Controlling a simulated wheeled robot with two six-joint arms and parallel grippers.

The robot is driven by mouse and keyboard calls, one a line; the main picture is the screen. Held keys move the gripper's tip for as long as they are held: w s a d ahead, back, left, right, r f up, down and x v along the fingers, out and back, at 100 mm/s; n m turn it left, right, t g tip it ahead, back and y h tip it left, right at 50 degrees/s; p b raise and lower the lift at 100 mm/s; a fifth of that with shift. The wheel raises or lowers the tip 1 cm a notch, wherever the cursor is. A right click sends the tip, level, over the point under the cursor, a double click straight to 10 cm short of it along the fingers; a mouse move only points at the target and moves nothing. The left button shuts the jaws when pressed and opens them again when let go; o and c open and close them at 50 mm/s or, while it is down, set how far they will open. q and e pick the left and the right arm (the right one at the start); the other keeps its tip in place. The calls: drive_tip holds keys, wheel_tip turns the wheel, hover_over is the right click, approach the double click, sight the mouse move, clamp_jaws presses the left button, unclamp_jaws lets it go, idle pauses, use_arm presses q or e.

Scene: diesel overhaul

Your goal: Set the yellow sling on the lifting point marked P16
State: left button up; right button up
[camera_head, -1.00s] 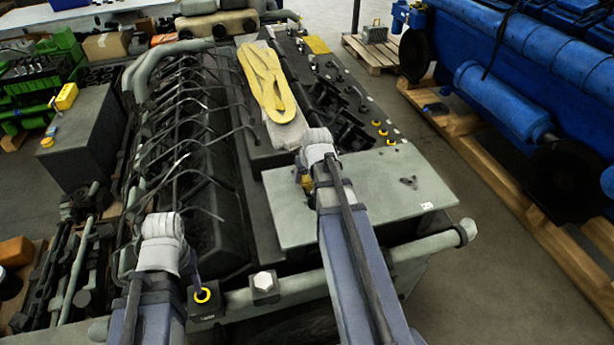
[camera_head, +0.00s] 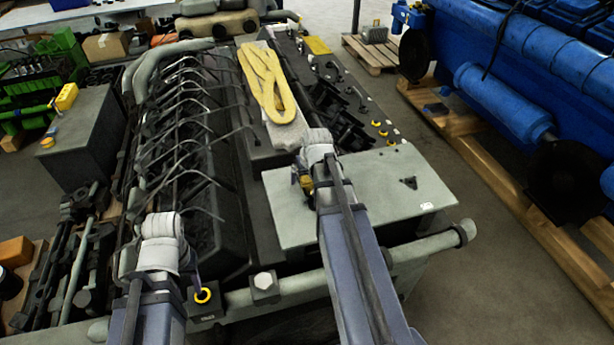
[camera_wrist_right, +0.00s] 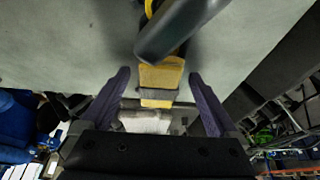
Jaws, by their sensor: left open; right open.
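The yellow sling (camera_head: 266,82) lies in a long folded loop on a white cloth (camera_head: 283,136) on top of the engine. My right gripper (camera_wrist_right: 158,82) is open over the grey plate; in the right wrist view a yellow piece with a grey band (camera_wrist_right: 160,76) lies between its fingers, with a dark cylinder across its far end. I cannot tell whether the fingers touch it. My left gripper (camera_head: 196,272) is mostly hidden by its wrist, beside a yellow-ringed point (camera_head: 203,295) at the engine's near edge. No label P16 is readable.
More yellow-ringed points (camera_head: 383,134) sit along the engine's right side. A grey plate (camera_head: 375,190) covers the near right part. A pipe rail (camera_head: 325,278) runs along the front. A blue engine (camera_head: 510,100) on wooden pallets stands right, across a clear aisle.

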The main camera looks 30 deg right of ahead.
drive_tip(key=p+v, duration=0.6)
drive_tip(key=v, duration=0.1)
drive_tip(key=shift+s+r+p, duration=0.2)
drive_tip(key=shift+r+p, duration=0.1)
drive_tip(key=shift+p, duration=0.05)
